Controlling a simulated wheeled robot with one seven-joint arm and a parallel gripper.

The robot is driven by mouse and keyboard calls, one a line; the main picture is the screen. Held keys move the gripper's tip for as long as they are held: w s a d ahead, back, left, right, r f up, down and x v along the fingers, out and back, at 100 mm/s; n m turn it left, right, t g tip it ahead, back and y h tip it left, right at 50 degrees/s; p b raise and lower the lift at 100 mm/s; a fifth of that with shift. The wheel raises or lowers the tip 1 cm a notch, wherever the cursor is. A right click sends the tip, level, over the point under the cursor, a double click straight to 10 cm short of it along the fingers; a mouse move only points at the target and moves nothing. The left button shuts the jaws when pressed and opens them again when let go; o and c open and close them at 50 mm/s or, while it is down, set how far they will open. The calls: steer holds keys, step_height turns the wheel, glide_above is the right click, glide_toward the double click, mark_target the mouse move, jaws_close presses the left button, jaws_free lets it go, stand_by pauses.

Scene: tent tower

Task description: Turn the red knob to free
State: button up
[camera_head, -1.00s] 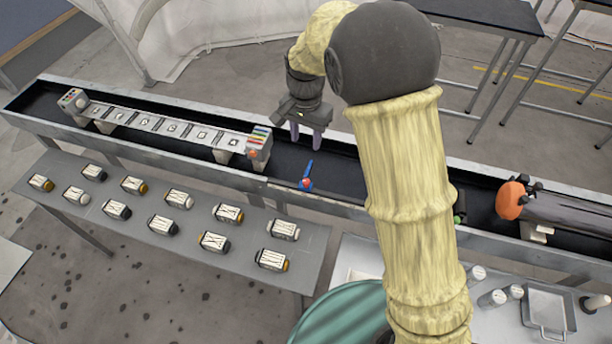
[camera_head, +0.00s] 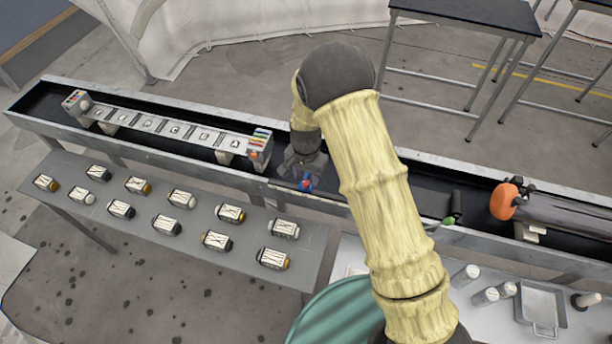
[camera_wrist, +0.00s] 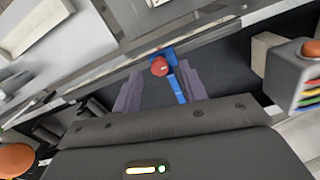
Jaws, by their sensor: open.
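The red knob (camera_wrist: 159,67) sits on a blue piece with a long blue lever (camera_wrist: 178,88) at the trough's near wall. In the head view the red knob (camera_head: 306,184) shows small, just at the front of my gripper (camera_head: 301,172). In the wrist view my gripper (camera_wrist: 158,92) is open, with one purple-grey finger on each side of the knob and lever. The fingers look apart from both. Any contact cannot be told. The lever's far end is partly hidden by the gripper body.
A long black trough (camera_head: 400,192) runs across. A rail with marked tiles (camera_head: 165,125) stands in it at left, ending in a block with coloured stripes (camera_head: 259,146). An orange-ended cylinder (camera_head: 505,201) lies at right. A grey table (camera_head: 150,245) holds several labelled blocks.

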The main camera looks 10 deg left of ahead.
steer(key=shift+f, duration=0.8)
jaws_close()
steer(key=shift+n, duration=0.4)
steer(key=n+b, duration=0.2)
steer(key=n, duration=0.2)
steer(key=n+b, duration=0.2)
steer(key=n, duration=0.3)
steer(key=shift+n, duration=0.3)
steer(key=shift+r, duration=0.1)
